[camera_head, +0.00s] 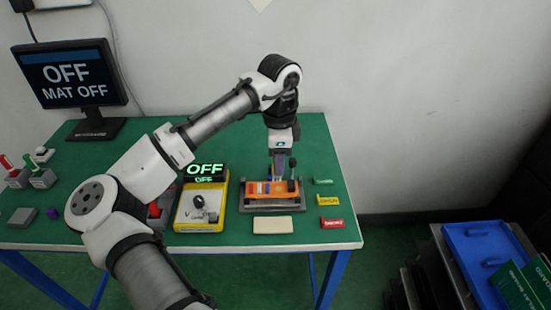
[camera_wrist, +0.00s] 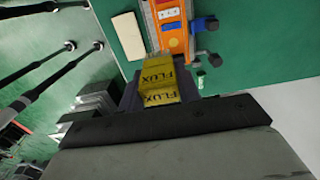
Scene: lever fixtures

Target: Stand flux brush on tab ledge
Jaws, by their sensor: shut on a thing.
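My gripper (camera_wrist: 158,88) is shut on a yellow block marked FLUX (camera_wrist: 160,72), which I take to be the flux brush. Its label shows twice in the wrist view; the rest of it is hidden by the jaws. In the head view my gripper (camera_head: 279,172) points down above the orange fixture (camera_head: 262,196), and the held piece cannot be made out there. The orange fixture (camera_wrist: 176,40) also shows in the wrist view, with a blue tab (camera_wrist: 203,24) on its side. I cannot tell which part is the tab ledge, or whether the brush touches the fixture.
A cream block (camera_head: 272,225) lies in front of the fixture. Yellow (camera_head: 327,200), red (camera_head: 331,223) and green (camera_head: 322,181) pieces lie to its right. A yellow-based switch box (camera_head: 200,212) stands left. A monitor (camera_head: 70,75) reads OFF, MAT OFF.

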